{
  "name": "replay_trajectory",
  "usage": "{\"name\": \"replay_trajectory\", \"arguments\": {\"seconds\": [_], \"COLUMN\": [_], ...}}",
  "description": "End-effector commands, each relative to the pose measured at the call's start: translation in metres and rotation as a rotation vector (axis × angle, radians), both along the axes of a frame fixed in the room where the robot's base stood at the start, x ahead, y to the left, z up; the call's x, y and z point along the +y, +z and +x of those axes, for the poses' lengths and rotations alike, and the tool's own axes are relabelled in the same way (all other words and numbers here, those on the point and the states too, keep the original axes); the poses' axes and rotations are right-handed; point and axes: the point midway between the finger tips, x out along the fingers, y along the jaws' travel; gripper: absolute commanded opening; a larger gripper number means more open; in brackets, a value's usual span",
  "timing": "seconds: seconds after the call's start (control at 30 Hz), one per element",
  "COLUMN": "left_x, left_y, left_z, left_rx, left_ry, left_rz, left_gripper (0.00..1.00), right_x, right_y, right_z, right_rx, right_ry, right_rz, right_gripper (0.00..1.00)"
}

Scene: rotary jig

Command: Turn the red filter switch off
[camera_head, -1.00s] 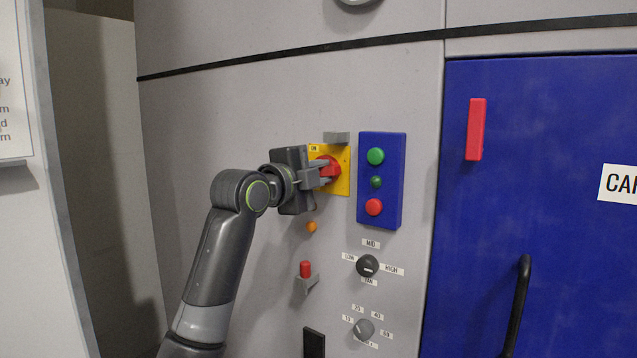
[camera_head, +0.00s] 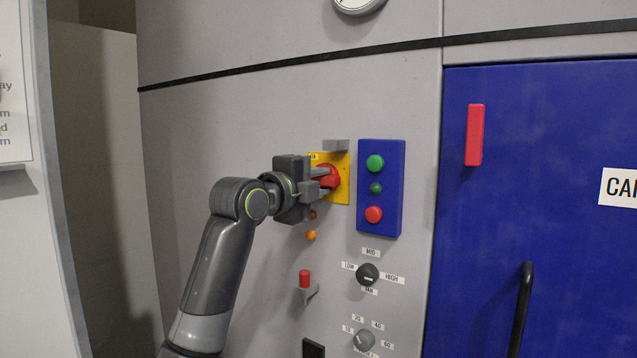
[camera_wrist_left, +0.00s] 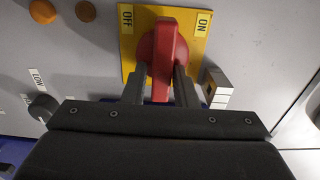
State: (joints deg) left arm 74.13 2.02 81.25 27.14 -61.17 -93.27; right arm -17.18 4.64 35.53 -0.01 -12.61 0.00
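The red switch (camera_head: 329,178) is a rotary knob on a yellow plate (camera_head: 341,192) on the grey wall. In the left wrist view the red switch (camera_wrist_left: 165,50) has its raised handle running straight down the picture, midway between the OFF label (camera_wrist_left: 127,20) at left and the ON label (camera_wrist_left: 202,23) at right. My left gripper (camera_head: 325,181) is at the knob. Its fingers (camera_wrist_left: 160,88) stand on both sides of the handle with small gaps, so it looks open around it. My right gripper is not in view.
A blue box (camera_head: 381,188) with green and red buttons is close at right. A grey bracket (camera_head: 336,145) juts out just above the plate. Orange lamps, a red-tipped lever (camera_head: 305,281) and a fan knob (camera_head: 368,275) lie below. A blue door (camera_head: 560,240) is farther right.

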Motion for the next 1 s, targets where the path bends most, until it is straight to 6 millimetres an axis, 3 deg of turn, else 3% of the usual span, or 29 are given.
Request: {"name": "replay_trajectory", "arguments": {"seconds": [0.1,0.53,1.0], "left_x": [0.000,0.005,0.052], "left_y": [0.000,0.001,-0.001], "left_z": [0.000,-0.007,-0.071], "left_rx": [0.000,-0.004,-0.006], "left_ry": [0.000,0.000,0.002], "left_rz": [-0.001,-0.004,-0.002], "left_gripper": [0.40,0.40,0.40], "right_x": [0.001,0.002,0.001], "right_y": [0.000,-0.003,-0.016], "right_z": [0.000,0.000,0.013], "right_rx": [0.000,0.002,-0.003], "right_ry": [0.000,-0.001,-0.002], "right_rz": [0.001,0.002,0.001], "right_gripper": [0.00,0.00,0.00]}}
